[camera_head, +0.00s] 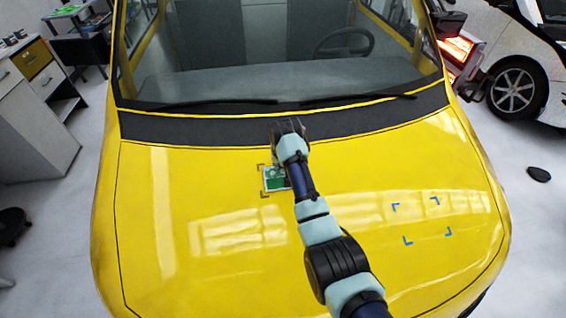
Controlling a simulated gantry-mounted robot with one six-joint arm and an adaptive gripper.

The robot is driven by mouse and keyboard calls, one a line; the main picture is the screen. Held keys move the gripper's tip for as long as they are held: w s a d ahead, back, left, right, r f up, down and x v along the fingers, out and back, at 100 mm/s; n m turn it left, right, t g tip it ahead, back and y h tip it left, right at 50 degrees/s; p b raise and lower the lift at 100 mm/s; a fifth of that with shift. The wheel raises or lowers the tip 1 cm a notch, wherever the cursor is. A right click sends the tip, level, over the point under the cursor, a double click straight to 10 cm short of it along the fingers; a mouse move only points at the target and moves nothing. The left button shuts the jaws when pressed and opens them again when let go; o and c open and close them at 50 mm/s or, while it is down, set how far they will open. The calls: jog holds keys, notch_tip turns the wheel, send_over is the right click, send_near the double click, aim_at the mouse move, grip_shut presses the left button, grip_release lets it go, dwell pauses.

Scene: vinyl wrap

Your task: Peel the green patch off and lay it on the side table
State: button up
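The green patch (274,179) lies on the yellow car hood, left of centre, inside dark corner marks. It has a pale upper edge and is partly hidden on its right by my arm. My gripper (289,127) is beyond the patch, near the dark strip below the windshield. Its fingers are small and partly hidden by the wrist, so I cannot tell how far apart they are or whether they touch anything. No side table can be clearly identified; a white cabinet with a worktop (48,130) stands at the left.
Blue corner marks (422,220) outline an empty area on the right of the hood (200,270). The windshield (270,60) and wipers (350,97) lie beyond the gripper. A second vehicle (515,50) stands at right. A dark stool (12,226) is on the floor at left.

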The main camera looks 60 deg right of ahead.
grip_shut()
jog(key=shift+o, duration=0.8)
grip_release()
grip_shut()
jog(key=shift+s+a+r+p, duration=0.15)
jog(key=shift+r+p, duration=0.55)
jog(key=shift+p, duration=0.4)
jog(key=w+p+v, duration=0.1)
jog(key=p+v, duration=0.5)
jog(key=p, duration=0.3)
jog(key=shift+s+d+r, duration=0.2)
jog(key=shift+s+r, duration=0.05)
jog(key=shift+r, duration=0.3)
